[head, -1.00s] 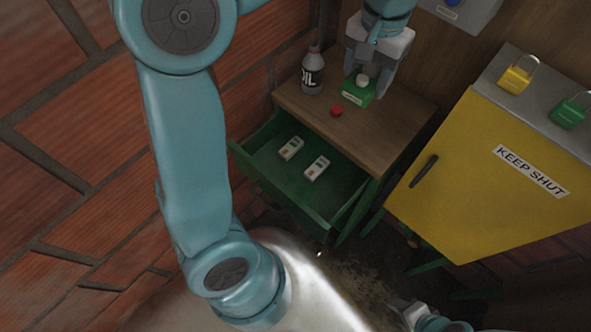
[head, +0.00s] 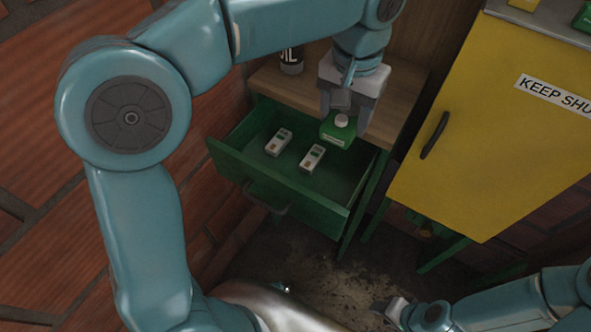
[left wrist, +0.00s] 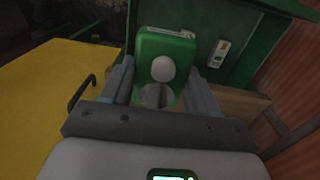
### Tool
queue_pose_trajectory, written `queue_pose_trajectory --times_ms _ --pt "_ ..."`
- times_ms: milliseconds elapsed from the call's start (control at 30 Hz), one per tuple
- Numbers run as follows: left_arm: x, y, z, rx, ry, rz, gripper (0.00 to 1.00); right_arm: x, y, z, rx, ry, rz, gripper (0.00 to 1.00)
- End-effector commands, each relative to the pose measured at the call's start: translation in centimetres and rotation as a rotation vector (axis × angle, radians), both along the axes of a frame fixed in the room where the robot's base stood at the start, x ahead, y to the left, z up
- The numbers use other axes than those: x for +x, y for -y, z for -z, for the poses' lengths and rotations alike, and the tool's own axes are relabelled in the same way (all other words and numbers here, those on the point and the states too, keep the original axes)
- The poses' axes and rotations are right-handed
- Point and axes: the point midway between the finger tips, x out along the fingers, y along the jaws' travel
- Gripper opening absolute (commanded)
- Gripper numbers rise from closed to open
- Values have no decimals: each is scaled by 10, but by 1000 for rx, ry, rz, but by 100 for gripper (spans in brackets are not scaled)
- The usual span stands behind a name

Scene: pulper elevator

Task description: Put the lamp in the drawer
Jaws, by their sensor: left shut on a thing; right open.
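The lamp (head: 338,133) is a small green box with a pale round knob. My left gripper (head: 345,118) is shut on it and holds it over the back right of the open drawer (head: 290,190). The drawer is green, below the wooden top. In the left wrist view the lamp (left wrist: 165,50) sits upright between the two fingers, with the drawer (left wrist: 255,45) behind it. I cannot tell the exact height of the lamp over the drawer floor. My right gripper (head: 392,309) is open and empty near the floor at the bottom.
Two small white devices (head: 278,142) (head: 312,157) lie in the drawer, left of the lamp. A yellow cabinet (head: 490,130) stands at the right, a brick wall (head: 40,150) at the left.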

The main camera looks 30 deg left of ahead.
Motion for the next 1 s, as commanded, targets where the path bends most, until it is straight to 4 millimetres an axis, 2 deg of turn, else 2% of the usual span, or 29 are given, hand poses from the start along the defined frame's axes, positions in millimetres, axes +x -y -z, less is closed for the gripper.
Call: queue_pose_trajectory --times_ms 33,167,500,600,700,867,1000 --pt "0 5 6 0 3 11 22 0 0 7 0 0 0 43" --pt "0 8 20 1 4 19 22 0 0 13 0 0 0 43" --pt "-3 5 117 2 -1 16 22 0 0 36 0 0 0 43" --pt "-4 5 140 2 1 16 22 0 0 41 0 0 0 43" --pt "-4 4 156 1 3 15 22 0 0 43 0 0 0 43" --pt "-5 4 170 1 3 14 22 0 0 45 0 0 0 43" --pt "-5 4 194 1 2 14 22 0 0 51 0 0 0 43"
